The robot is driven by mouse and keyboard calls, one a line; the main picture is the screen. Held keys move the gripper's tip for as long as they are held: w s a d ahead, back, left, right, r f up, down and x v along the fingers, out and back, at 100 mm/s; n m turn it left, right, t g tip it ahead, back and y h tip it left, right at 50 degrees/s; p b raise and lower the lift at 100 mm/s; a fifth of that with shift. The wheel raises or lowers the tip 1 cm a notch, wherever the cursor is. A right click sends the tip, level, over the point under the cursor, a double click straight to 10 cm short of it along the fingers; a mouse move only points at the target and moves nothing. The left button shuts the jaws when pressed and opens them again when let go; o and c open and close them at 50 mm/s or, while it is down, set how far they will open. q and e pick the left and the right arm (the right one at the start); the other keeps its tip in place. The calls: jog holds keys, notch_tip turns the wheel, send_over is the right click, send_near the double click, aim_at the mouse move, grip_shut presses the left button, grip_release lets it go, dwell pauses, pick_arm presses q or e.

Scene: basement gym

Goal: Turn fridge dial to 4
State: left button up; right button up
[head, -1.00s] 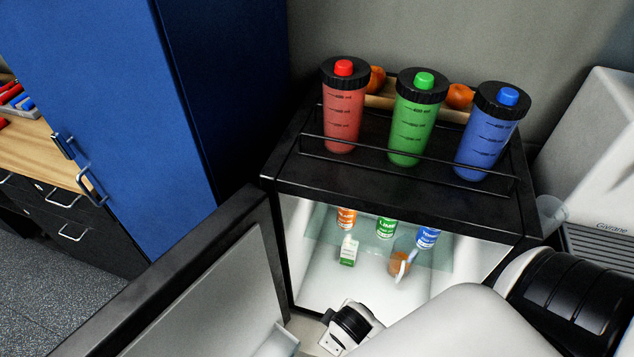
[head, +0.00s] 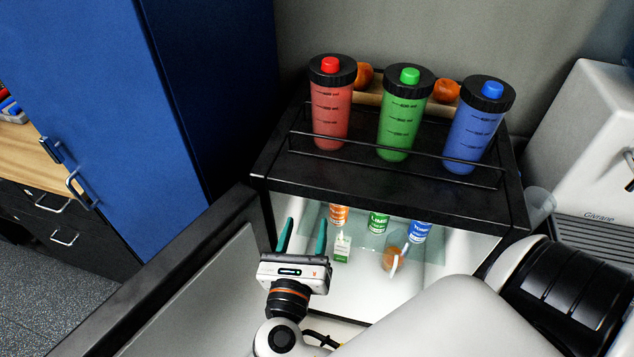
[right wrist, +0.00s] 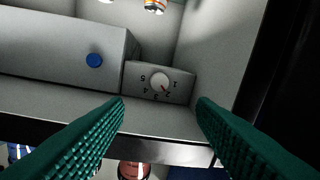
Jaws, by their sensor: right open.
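The small fridge (head: 400,192) stands open, its door (head: 190,310) swung out to the left. My right gripper (head: 303,238) is open and empty, at the left of the fridge opening, fingers pointing inward. In the right wrist view the fridge dial (right wrist: 159,81) is a round white knob on a grey panel, with numbers 1 to 5 around it. Its red mark points to the lower right, around 1 to 2. The dial lies beyond and between the open fingers (right wrist: 160,108), apart from them. The dial is hidden in the head view. My left gripper is out of view.
Inside the fridge are several small containers, including a white-green carton (head: 342,248) and an orange-brown item (head: 391,257). Red (head: 331,105), green (head: 405,115) and blue (head: 477,125) bottles stand on top behind a rail. A blue cabinet (head: 130,100) is at left.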

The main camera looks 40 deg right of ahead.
jog(key=p+x, duration=0.2)
jog(key=x, duration=0.9)
jog(key=shift+w+d+p, duration=0.2)
jog(key=shift+d+p, duration=0.1)
jog(key=shift+c, duration=0.3)
jog(key=c, duration=0.9)
